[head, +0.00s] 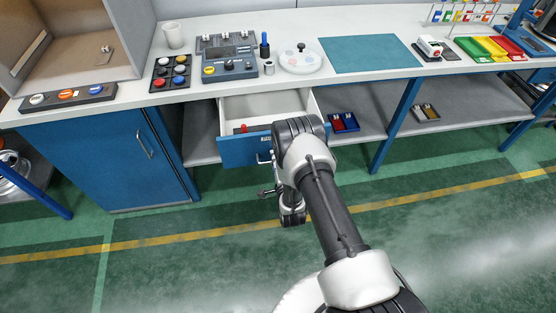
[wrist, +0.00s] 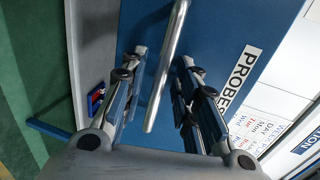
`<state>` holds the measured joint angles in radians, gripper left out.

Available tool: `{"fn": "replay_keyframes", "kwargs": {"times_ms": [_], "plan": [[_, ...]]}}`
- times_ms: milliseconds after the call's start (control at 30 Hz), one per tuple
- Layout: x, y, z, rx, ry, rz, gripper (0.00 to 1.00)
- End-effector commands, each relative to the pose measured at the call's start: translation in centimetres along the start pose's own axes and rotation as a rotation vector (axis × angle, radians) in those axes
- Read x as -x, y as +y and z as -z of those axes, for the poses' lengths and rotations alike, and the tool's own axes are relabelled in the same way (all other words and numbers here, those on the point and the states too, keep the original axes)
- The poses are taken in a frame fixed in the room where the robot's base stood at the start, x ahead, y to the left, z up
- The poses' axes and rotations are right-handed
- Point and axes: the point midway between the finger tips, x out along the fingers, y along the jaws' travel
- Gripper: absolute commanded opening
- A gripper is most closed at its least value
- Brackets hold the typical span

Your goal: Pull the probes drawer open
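The probes drawer (head: 242,152) has a blue front and stands pulled out from under the bench, its pale inside showing in the head view. Its front, with a white PROBES label (wrist: 237,75), fills much of the wrist view. The silver bar handle (wrist: 166,65) runs between the two fingers of my gripper (wrist: 160,72). The fingers are apart, with a gap visible on each side of the bar, so my gripper looks open around the handle. In the head view my arm covers the drawer's right part and hides much of the handle.
A blue cabinet (head: 105,160) stands left of the drawer. A shelf to the right holds a red and blue tray (head: 344,123). The bench top (head: 300,25) carries a control box (head: 229,64), a button panel and coloured bins. Green floor in front is clear.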

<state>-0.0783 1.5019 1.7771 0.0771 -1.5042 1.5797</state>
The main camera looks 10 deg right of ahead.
Motion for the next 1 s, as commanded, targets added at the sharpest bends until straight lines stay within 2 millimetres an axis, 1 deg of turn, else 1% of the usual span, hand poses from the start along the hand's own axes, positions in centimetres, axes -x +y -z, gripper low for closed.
{"fn": "replay_keyframes", "kwargs": {"times_ms": [233, 367, 467, 700, 800, 900, 1000], "plan": [[0.1, 0.1, 0.0, 0.0, 0.0, -0.002, 0.29], [1.2, 0.2, 0.0, 0.0, 0.0, -0.005, 0.29], [2.9, 0.1, 0.0, 0.001, 0.0, -0.005, 0.29], [8.2, 0.2, -0.1, 0.0, -0.001, -0.005, 0.29], [9.9, 0.1, 0.0, 0.001, -0.001, -0.005, 0.29], [11.1, 0.1, 0.0, 0.001, 0.0, -0.003, 0.29], [11.8, 0.1, 0.0, 0.0, 0.0, -0.002, 0.29]]}}
